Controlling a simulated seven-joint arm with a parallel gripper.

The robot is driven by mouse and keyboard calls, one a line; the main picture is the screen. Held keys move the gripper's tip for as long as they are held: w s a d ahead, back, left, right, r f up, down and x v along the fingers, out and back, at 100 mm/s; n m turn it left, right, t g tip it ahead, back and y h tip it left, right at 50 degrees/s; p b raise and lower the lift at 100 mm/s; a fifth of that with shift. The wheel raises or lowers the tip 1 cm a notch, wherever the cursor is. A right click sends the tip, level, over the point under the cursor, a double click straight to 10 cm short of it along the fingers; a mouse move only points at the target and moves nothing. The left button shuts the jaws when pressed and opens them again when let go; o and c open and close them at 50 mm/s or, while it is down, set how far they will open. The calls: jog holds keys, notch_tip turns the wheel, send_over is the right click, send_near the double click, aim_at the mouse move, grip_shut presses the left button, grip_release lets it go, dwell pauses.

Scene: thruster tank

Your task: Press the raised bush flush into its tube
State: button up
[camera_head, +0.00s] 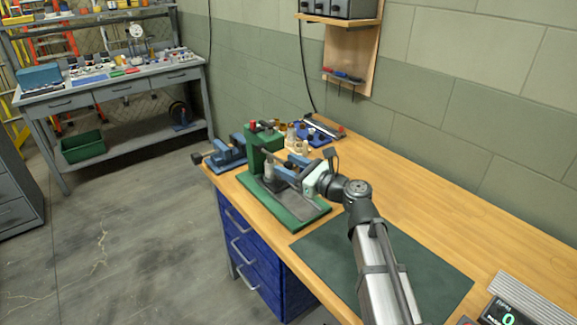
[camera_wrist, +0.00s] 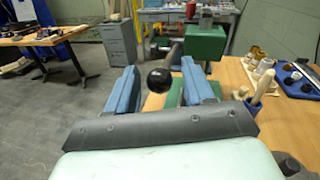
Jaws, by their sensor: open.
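A green press (camera_head: 262,150) stands on a green base plate (camera_head: 316,210) at the bench's left end; its body also shows in the wrist view (camera_wrist: 205,45). Its dark lever ends in a black ball knob (camera_wrist: 158,79). My gripper (camera_head: 283,168) is open beside the press. In the wrist view the blue fingers of my gripper (camera_wrist: 160,88) stand either side of the knob, with gaps showing. A small silvery upright cylinder (camera_head: 268,170) is by the press; I cannot tell whether it is the tube. The bush cannot be made out.
A blue vise (camera_head: 228,152) sits left of the press. A blue tray (camera_head: 318,133) and several small parts (camera_head: 297,142) lie behind it. A dark green mat (camera_head: 400,262) covers the front bench. The wood at the right is mostly clear.

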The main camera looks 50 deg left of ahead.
jog(key=shift+s+a, duration=0.1)
jog(key=shift+a, duration=0.15)
jog(key=shift+c, duration=0.3)
grip_shut()
